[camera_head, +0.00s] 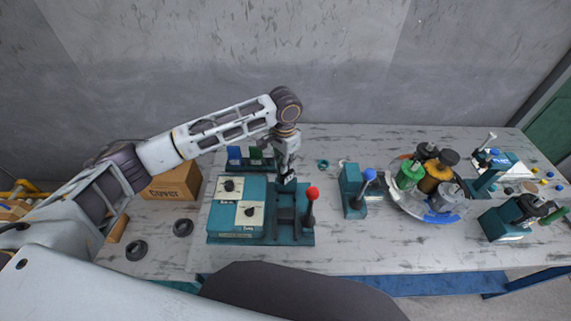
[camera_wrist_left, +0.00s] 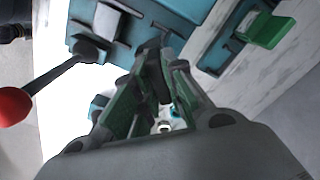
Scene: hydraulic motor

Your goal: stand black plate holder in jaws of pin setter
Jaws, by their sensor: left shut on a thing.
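My left gripper (camera_head: 287,179) is over the back of the teal machine with a red-knobbed lever (camera_head: 297,232), which looks like the pin setter. In the left wrist view the gripper (camera_wrist_left: 157,80) is shut on a small dark piece (camera_wrist_left: 154,60), which looks like the black plate holder. In the head view the black plate holder (camera_head: 287,182) shows only as a small dark shape under the fingers. I cannot tell whether it touches the machine. The red lever knob (camera_wrist_left: 13,106) also shows in the wrist view. My right gripper is not in view.
A teal control box with dials (camera_head: 236,207) adjoins the machine on the left. A rack with blue and green parts (camera_head: 236,155) stands behind. A blue-knobbed device (camera_head: 352,190) and a round tray of motor parts (camera_head: 402,206) stand right. The front table strip is clear.

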